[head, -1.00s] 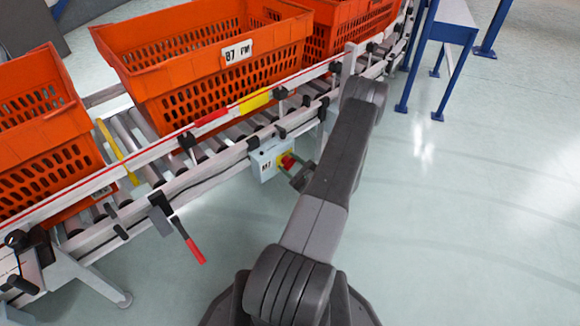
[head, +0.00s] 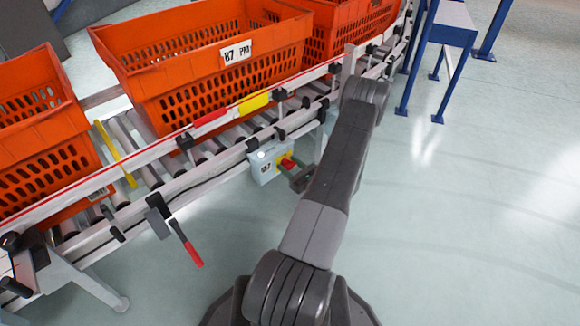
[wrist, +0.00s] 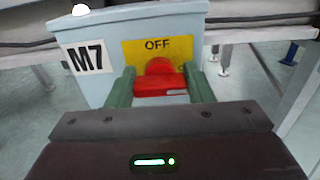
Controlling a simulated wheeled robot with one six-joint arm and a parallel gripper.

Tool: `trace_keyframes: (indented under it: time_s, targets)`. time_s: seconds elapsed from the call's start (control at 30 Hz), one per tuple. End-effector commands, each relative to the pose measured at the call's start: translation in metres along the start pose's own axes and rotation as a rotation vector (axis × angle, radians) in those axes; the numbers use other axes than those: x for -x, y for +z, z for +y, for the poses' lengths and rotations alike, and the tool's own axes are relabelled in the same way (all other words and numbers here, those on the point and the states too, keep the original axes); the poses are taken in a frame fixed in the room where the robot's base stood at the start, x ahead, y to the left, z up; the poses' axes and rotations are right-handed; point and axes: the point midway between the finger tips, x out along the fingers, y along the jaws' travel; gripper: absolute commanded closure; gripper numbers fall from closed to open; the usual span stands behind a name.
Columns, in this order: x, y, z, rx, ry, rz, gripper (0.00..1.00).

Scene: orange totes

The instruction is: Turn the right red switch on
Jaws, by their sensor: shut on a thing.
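The red switch (wrist: 160,80) sits on a yellow plate marked OFF, on the front of a pale grey control box (wrist: 95,60). My gripper (wrist: 158,88) has its two green fingers on either side of the switch's red handle and is shut on it. In the head view the box (head: 262,172) hangs on the conveyor's side, and the red handle (head: 287,163) shows small beside my gripper (head: 291,170). A white domed lamp (wrist: 81,9) is on the box's top. An M7 label is left of the plate. The handle's lower part is hidden behind my gripper.
A lever with a red grip (head: 193,254) hangs from the conveyor rail to the left. Orange totes (head: 205,60) stand on the rollers behind. A blue-legged stand (head: 447,35) is at upper right. The floor right of my arm is open.

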Motion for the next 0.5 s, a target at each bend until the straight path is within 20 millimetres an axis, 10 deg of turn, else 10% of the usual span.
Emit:
trace_keyframes:
  time_s: [0.27, 0.3, 0.4, 0.5]
  targets:
    - [0.0004, -0.0007, 0.0003, -0.004, 0.0, 0.002, 0.76]
    - [0.0004, -0.0007, 0.0003, -0.004, 0.0, 0.002, 0.51]
    - [0.0004, -0.0006, 0.0003, -0.004, 0.0, 0.001, 0.31]
    - [0.0003, -0.0004, 0.0002, -0.003, 0.0, 0.001, 0.31]
